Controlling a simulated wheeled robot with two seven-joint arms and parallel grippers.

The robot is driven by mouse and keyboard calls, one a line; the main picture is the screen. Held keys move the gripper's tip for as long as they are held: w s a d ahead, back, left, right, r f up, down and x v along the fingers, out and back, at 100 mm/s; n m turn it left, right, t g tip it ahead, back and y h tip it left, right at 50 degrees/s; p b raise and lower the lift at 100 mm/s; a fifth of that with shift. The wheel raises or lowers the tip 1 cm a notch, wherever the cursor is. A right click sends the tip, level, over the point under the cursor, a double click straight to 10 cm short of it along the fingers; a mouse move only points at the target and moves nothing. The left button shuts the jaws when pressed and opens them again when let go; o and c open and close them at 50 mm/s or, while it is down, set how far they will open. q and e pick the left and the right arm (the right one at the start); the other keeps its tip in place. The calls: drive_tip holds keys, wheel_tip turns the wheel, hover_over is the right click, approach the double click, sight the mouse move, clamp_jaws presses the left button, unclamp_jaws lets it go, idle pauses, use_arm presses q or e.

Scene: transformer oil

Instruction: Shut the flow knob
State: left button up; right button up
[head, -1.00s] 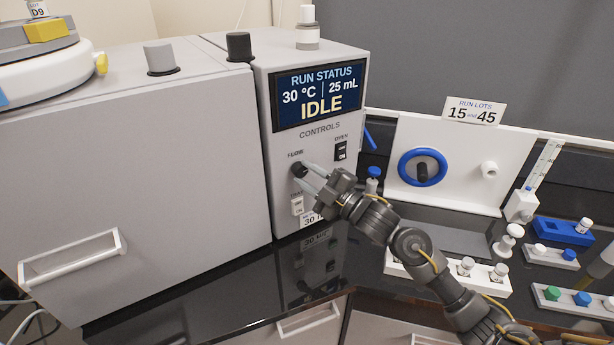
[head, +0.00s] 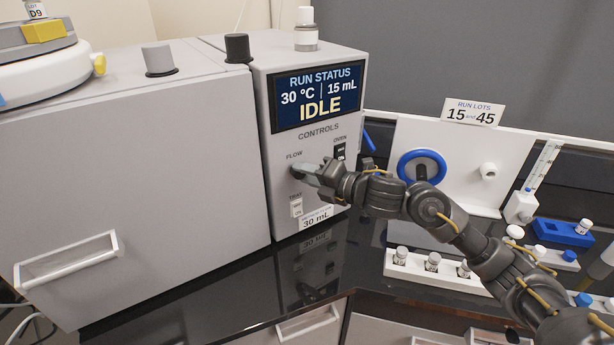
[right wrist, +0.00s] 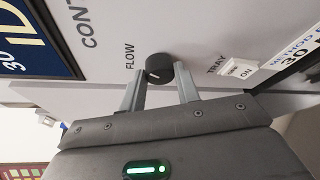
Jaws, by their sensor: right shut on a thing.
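The flow knob (right wrist: 158,67) is a small dark round knob under the FLOW label on the front panel of the grey control unit (head: 261,180). In the right wrist view my right gripper (right wrist: 160,75) has one finger on each side of the knob and is shut on it. The run status screen (head: 318,95) reads 30 °C, 15 mL and IDLE. My left gripper is not in view.
The oven switch (head: 340,152) sits right of and above the knob, and the tray switch (head: 296,208) sits just below it. A white panel with a blue wheel (head: 407,162) stands to the right. A white rack (head: 412,270) with vials lies on the dark counter.

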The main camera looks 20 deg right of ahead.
drive_tip(key=n+h, duration=0.1)
drive_tip(key=n, duration=0.1)
drive_tip(key=n+h, duration=0.1)
drive_tip(key=shift+a+r+n+g, duration=0.1)
drive_tip(key=shift+a+n+g, duration=0.05)
drive_tip(key=shift+n+g, duration=0.2)
drive_tip(key=shift+n, duration=0.25)
idle(0.3)
drive_tip(key=o, duration=1)
drive_tip(key=v, duration=1.1)
drive_tip(key=shift+a+b, duration=0.15)
drive_tip(key=shift+b, duration=0.15)
